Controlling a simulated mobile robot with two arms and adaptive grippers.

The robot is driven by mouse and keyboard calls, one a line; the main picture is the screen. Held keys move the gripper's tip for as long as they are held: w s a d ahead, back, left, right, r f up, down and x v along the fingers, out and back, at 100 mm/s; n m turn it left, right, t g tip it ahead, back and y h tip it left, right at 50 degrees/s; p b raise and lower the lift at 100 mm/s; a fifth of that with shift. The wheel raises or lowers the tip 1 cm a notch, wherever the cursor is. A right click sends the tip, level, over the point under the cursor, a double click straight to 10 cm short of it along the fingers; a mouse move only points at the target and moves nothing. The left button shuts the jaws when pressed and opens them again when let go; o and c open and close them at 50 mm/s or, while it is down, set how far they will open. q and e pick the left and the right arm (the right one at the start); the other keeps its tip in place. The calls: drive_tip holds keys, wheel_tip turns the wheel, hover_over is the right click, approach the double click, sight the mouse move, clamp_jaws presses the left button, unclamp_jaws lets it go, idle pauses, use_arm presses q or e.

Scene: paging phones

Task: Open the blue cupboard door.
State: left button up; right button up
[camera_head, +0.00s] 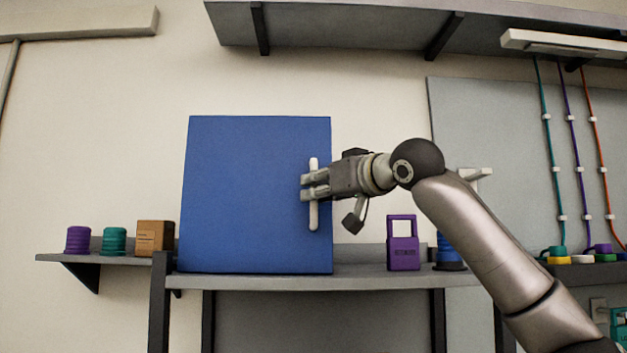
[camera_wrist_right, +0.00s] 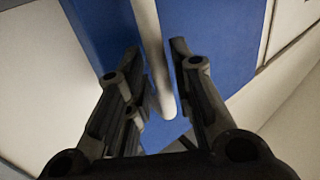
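The blue cupboard door (camera_head: 245,195) stands above the grey shelf in the middle of the head view. It looks flat in its front and shows no visible gap. A white vertical bar handle (camera_head: 314,215) sits near its right edge. My right gripper (camera_head: 306,187) is at the middle of the handle, coming from the right. In the right wrist view its two fingers (camera_wrist_right: 158,48) stand on either side of the handle (camera_wrist_right: 152,50), with blue showing between handle and fingers, so it is open around the bar. My left gripper is not in view.
A purple padlock-shaped item (camera_head: 403,254) and a blue spool (camera_head: 448,250) stand on the grey shelf (camera_head: 350,281) right of the cupboard. A brown box (camera_head: 155,238) and teal (camera_head: 115,240) and purple (camera_head: 78,240) items stand left. An upper shelf (camera_head: 350,30) hangs overhead.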

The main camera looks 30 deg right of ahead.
drive_tip(key=shift+w, duration=0.75)
clamp_jaws()
drive_tip(key=shift+a, duration=0.15)
